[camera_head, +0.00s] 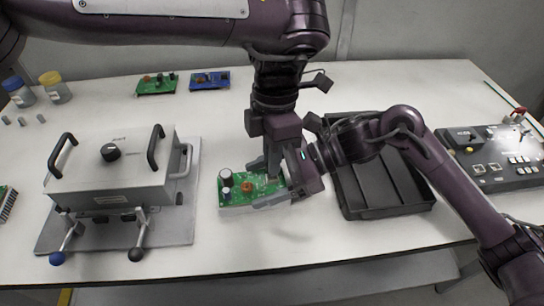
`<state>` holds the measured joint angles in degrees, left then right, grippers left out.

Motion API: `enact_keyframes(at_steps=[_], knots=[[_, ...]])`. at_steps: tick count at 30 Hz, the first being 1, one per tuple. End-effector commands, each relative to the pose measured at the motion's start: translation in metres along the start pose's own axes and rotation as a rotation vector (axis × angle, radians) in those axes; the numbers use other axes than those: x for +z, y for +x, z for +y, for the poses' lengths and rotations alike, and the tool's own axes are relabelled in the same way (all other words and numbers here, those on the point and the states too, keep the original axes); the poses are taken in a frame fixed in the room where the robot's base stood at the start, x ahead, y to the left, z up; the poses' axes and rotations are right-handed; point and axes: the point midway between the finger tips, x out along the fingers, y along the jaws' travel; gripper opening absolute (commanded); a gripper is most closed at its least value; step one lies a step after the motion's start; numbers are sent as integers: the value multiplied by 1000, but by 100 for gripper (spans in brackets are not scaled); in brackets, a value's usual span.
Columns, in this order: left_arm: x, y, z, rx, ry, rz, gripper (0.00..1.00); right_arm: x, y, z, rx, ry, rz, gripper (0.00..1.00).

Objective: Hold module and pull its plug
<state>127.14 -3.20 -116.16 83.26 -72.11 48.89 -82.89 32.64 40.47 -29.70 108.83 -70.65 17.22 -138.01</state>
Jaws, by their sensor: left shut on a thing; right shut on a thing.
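The module (232,201), a green circuit board on a light grey base with capacitors and small parts on top, lies on the white table in the middle. My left gripper (268,166) comes down from above and is shut at the module's rear right part. My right gripper (287,182) reaches in from the right and is shut at the module's right end, close beside the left gripper. The plug is hidden among the fingers, so its seating cannot be seen.
A black tray (404,207) stands right of the module, partly under my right arm. A grey box with handles (112,185) stands left on a plate. A control panel (493,175) is far right. Green (157,88) and blue (209,83) boards and capped jars (56,92) lie behind.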

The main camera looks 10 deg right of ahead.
Motion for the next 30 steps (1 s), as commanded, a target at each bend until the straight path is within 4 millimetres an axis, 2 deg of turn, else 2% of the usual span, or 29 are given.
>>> enact_keyframes(at_steps=[9, 19, 26, 27, 30], knots=[[0, -2, 0, 1, 0, 0, 0, 0, 0, 1, 2, 0, 1, 28], [-3, -37, -5, 3, -1, 0, 0, 0, 1, 1, 3, -1, 0, 28], [-4, -39, -6, 1, 1, 1, 0, 0, 0, 1, 2, -1, 0, 28], [-4, -39, -6, 1, 1, 1, 0, 0, 0, 1, 2, -1, 0, 74], [-4, -39, -6, 1, 0, 1, 0, 0, 0, 1, 2, -1, -1, 87]])
